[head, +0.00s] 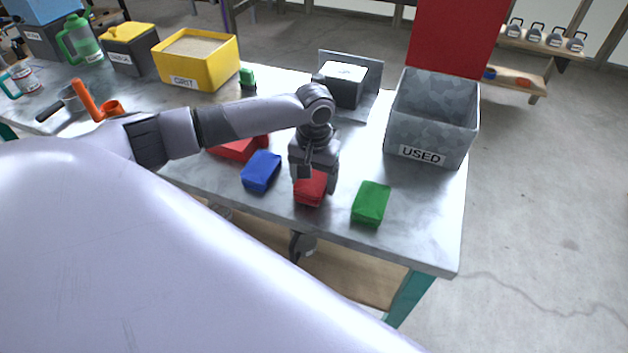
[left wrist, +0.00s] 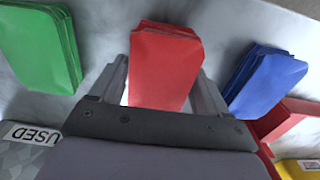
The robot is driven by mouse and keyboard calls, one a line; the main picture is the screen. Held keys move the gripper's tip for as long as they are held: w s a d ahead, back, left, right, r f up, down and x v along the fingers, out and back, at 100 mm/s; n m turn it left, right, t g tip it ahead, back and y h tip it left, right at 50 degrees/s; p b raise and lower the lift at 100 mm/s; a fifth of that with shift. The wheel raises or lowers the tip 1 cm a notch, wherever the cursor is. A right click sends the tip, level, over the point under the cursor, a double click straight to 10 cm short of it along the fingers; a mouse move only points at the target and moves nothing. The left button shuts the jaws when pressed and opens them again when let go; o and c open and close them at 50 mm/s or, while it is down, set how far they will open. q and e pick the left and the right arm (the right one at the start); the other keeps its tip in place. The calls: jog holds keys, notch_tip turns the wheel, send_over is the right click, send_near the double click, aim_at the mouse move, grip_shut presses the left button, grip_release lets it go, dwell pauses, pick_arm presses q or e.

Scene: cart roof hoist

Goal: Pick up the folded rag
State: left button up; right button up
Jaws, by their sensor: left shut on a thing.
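Three folded rags lie in a row near the front edge of the grey bench: a blue one (head: 261,171), a red one (head: 310,190) and a green one (head: 371,203). My left gripper (head: 314,182) points down over the red rag and is shut on it, one finger on each side. In the left wrist view, the red rag (left wrist: 165,68) sits between the fingers, with the green rag (left wrist: 40,45) to the left and the blue rag (left wrist: 265,82) to the right. I cannot tell whether the red rag touches the bench. My right gripper is not in view.
A grey bin marked USED (head: 432,125) with a raised red lid (head: 455,38) stands at the bench's right end. A grey box on a metal stand (head: 345,85) is behind my gripper. A yellow GRIT bin (head: 197,62) stands farther left. A red tray (head: 238,149) is partly behind my arm.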

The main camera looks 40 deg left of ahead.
aim_at(314, 178)
pick_arm(q)
notch_tip(314, 178, up, 19)
jog(key=shift+p, duration=0.35)
